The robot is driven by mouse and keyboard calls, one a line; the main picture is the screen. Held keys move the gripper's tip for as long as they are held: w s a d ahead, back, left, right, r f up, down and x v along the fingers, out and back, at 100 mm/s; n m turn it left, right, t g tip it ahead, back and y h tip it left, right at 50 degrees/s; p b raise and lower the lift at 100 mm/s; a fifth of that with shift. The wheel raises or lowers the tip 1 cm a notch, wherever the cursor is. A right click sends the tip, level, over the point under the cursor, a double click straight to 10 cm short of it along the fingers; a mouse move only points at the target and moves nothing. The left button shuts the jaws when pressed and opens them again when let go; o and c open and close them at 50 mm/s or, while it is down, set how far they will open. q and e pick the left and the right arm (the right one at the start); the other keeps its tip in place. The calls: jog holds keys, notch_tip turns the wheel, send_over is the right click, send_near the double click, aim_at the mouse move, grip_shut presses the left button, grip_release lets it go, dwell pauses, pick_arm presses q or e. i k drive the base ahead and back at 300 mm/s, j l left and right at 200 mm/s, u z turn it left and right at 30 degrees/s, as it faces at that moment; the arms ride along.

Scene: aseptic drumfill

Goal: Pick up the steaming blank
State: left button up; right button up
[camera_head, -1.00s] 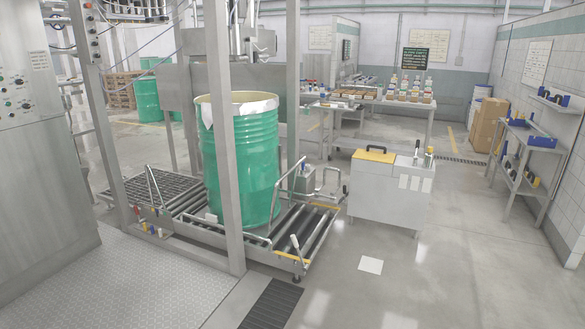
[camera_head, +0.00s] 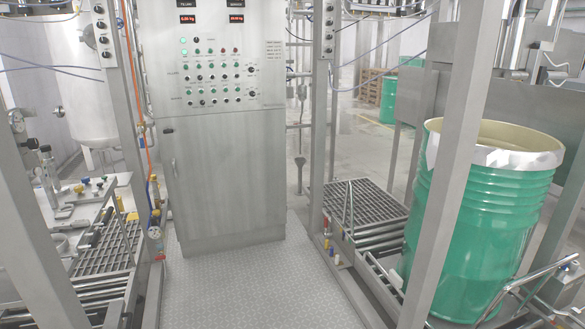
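I cannot pick out the steaming blank with certainty in this view. At the left, a metal bench-like assembly (camera_head: 85,205) carries small fittings, clamps and coloured knobs. These parts are too small to name surely. Neither of my grippers is in view.
A steel control cabinet (camera_head: 220,130) with two red displays stands in the middle. An open green drum (camera_head: 478,225) with a white liner stands on rollers at the right, behind a steel post (camera_head: 448,160). The checkered floor plate (camera_head: 265,285) before the cabinet is clear.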

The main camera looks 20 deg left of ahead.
aim_at(60, 190)
jog(key=i+j+u, duration=0.35)
jog(key=i, duration=0.3)
jog(key=i+u, duration=0.35)
jog(key=i, duration=0.35)
jog(key=i+l+u, duration=0.15)
jog(key=i+u, duration=0.2)
jog(key=i, duration=0.3)
jog(key=i+u, duration=0.2)
jog(key=i, duration=0.4)
jog(key=i+l+u, duration=0.2)
jog(key=i, duration=0.45)
jog(key=i+l+u, duration=0.2)
jog(key=i, duration=0.4)
jog(key=j, duration=0.1)
